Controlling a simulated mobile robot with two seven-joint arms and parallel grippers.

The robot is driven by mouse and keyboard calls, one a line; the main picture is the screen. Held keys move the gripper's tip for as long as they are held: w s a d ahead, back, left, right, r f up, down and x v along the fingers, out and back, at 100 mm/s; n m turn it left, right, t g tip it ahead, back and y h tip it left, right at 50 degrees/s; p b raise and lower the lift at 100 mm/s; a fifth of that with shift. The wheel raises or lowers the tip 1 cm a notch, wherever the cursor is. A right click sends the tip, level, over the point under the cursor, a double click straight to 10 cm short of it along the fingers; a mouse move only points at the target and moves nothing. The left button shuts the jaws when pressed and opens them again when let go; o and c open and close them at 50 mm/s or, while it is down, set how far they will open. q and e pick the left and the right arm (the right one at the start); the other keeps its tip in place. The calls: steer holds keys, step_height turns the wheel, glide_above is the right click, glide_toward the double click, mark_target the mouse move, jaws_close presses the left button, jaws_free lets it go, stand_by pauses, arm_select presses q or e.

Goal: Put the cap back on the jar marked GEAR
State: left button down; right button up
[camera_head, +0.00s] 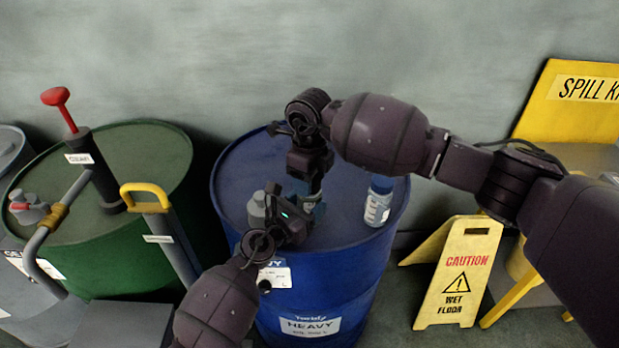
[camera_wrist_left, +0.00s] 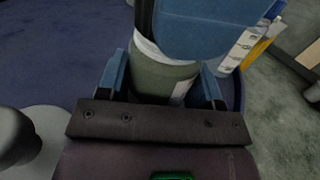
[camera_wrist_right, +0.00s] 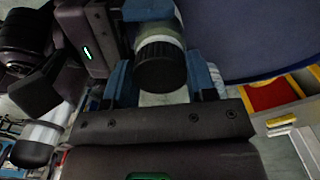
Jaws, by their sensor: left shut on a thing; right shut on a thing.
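My left gripper (camera_wrist_left: 163,85) is shut on a greenish-grey jar (camera_wrist_left: 158,78) with a pale upper edge, above the blue drum's top. The jar also shows small in the head view (camera_head: 312,200); I cannot read its marking. My right gripper (camera_wrist_right: 163,80) comes down from above, shut on a dark ribbed cap (camera_wrist_right: 161,66). The cap lies in line with the jar's pale end (camera_wrist_right: 154,24), close against it; I cannot tell whether it is seated. In the left wrist view, a blue finger of my right gripper hides the jar's top.
On the blue drum (camera_head: 240,180) stand a white-and-blue bottle (camera_head: 378,202) at right and a grey fitting (camera_head: 257,208) at left. A green drum (camera_head: 160,165) with a red-handled pump (camera_head: 95,165) is left. A yellow caution sign (camera_head: 460,270) stands right.

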arm_select(q)
steer(key=shift+w+a, duration=0.15)
steer(key=shift+a, duration=0.1)
arm_select(e)
steer(key=m, duration=0.5)
steer(key=shift+s+d+f+m, duration=0.1)
steer(key=shift+f+m, duration=0.05)
steer(key=shift+m, duration=0.15)
steer(key=m, duration=0.6)
steer(key=shift+m, duration=0.3)
arm_select(q)
steer(key=shift+d, duration=0.1)
arm_select(e)
steer(key=o, duration=1.1)
arm_select(q)
steer(key=shift+d, duration=0.1)
arm_select(e)
steer(key=shift+r, duration=0.45)
step_height(320, 180, up, 11)
steer(key=shift+r, duration=0.1)
